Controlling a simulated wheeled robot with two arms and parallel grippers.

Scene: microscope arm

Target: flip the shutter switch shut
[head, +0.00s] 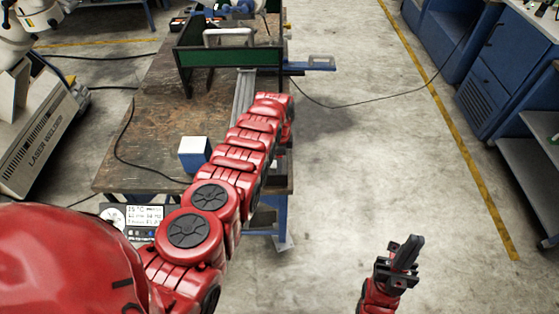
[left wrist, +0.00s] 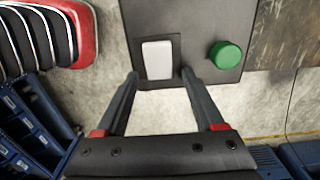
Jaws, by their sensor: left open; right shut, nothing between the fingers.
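The shutter switch appears to be the pale rocker (left wrist: 158,60) on a dark panel (left wrist: 190,20) in the left wrist view; its label and its position cannot be read. A round green button (left wrist: 225,55) sits to its right on the same panel. My left gripper (left wrist: 160,74) is open and empty, with its fingertips on either side of the rocker's lower part as seen in this view. Contact cannot be told. In the head view my left arm hides this gripper and the switch. My right gripper (head: 406,252) is shut and empty, low on the right over the floor.
A worn wooden workbench (head: 135,150) carries a white and blue box (head: 194,154) and a green-walled frame (head: 228,70). A white machine marked "laser welder" (head: 38,130) stands at the left. Blue cabinets (head: 500,70) line the right. The floor between bench and cabinets is clear except for a cable.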

